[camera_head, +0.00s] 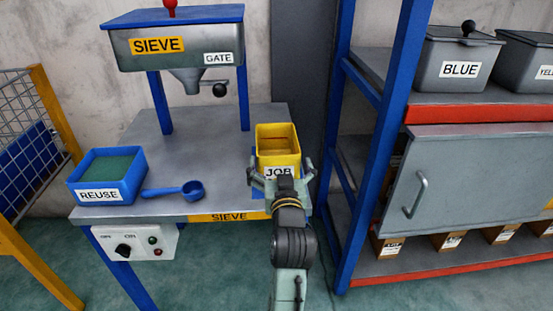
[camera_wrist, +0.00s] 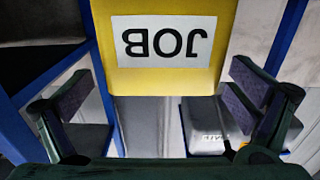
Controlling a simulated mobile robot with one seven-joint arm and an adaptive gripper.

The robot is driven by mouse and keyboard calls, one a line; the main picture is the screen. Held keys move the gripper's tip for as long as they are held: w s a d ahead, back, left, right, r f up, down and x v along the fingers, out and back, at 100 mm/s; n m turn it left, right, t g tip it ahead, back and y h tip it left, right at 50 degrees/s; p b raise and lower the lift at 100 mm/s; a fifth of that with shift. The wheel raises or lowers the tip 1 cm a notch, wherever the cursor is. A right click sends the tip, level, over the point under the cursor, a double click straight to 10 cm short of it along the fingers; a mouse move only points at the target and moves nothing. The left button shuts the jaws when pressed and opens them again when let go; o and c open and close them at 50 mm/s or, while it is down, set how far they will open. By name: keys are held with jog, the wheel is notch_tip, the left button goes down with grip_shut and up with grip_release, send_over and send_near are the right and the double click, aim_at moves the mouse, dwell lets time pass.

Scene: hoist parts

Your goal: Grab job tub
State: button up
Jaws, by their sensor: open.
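The yellow job tub (camera_head: 278,139) stands upright at the right front of the grey sieve table (camera_head: 215,150). It is open-topped and its inside looks empty. Its front bears a white JOB label, partly hidden by my gripper in the head view. My gripper (camera_head: 283,172) is open at the tub's front, with a finger toward each side. In the wrist view the tub (camera_wrist: 160,80) shows its label upside down at the top centre. The open fingers of my gripper (camera_wrist: 160,105) are left and right below it. I cannot tell whether they touch the tub.
A blue REUSE tub (camera_head: 97,195) and a blue scoop (camera_head: 175,190) are on the table's left. The sieve hopper (camera_head: 180,75) stands above the back. A blue shelf post (camera_head: 385,130) rises close to the right of the table, beside a rack with grey lidded bins (camera_head: 455,60).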

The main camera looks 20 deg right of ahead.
jog(key=x, duration=0.5)
jog(key=shift+w+a+r, duration=0.1)
jog(key=shift+w+r, duration=0.1)
jog(key=shift+r, duration=0.15)
jog(key=c, duration=1.6)
jog(key=shift+c, duration=0.4)
jog(key=shift+r, duration=0.15)
